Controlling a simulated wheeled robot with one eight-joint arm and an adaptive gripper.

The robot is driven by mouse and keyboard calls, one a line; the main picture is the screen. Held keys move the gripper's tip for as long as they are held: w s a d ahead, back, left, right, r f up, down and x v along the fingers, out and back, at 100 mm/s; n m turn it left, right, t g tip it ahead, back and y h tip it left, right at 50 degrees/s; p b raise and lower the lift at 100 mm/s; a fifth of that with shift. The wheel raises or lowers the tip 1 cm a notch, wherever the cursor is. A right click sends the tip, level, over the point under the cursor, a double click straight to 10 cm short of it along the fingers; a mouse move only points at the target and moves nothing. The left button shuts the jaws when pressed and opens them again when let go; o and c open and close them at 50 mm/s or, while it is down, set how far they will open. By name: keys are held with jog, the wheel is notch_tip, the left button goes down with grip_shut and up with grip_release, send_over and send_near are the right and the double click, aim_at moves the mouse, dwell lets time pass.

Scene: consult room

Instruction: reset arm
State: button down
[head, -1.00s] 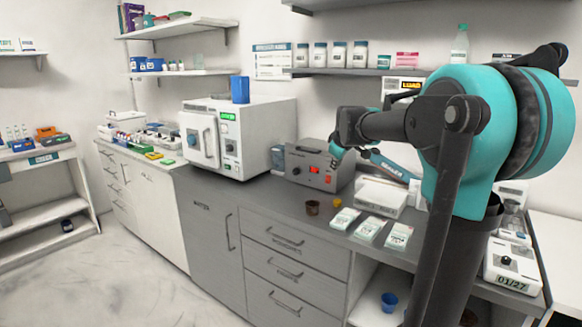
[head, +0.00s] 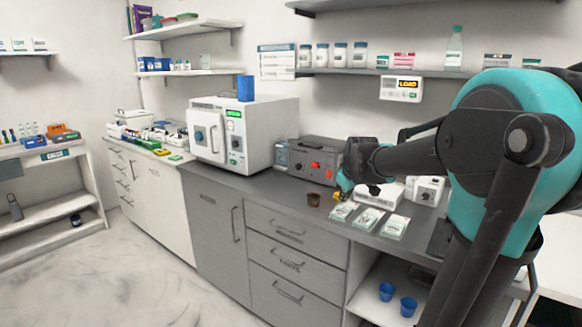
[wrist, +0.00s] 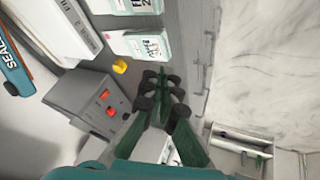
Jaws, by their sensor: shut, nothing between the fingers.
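My teal and dark grey arm reaches in from the right of the head view. A small yellow item (wrist: 120,66) lies beside the fingers in that view, and the grey box shows at the left (wrist: 92,104). In the head view the yellow item is partly hidden by the fingertips.
White-and-green packets (head: 394,227) and a white flat device (head: 378,194) lie right of my gripper. A white oven-like machine (head: 240,132) stands further left. Blue cups (head: 387,291) sit on the lower shelf. The floor at left is clear.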

jog(key=s+f+m+g, duration=0.1)
jog(key=s+f+m, duration=0.2)
jog(key=s+f, duration=0.7)
jog(key=s+d+f+m+g, duration=0.1)
jog(key=s+f+m, duration=0.2)
jog(key=s+f, duration=0.6)
jog(key=s, duration=0.8)
jog(key=shift+d+f+m+g, duration=0.2)
jog(key=shift+f+m+g, duration=0.1)
jog(key=shift+f, duration=0.1)
jog(key=c, duration=2.3)
grip_release()
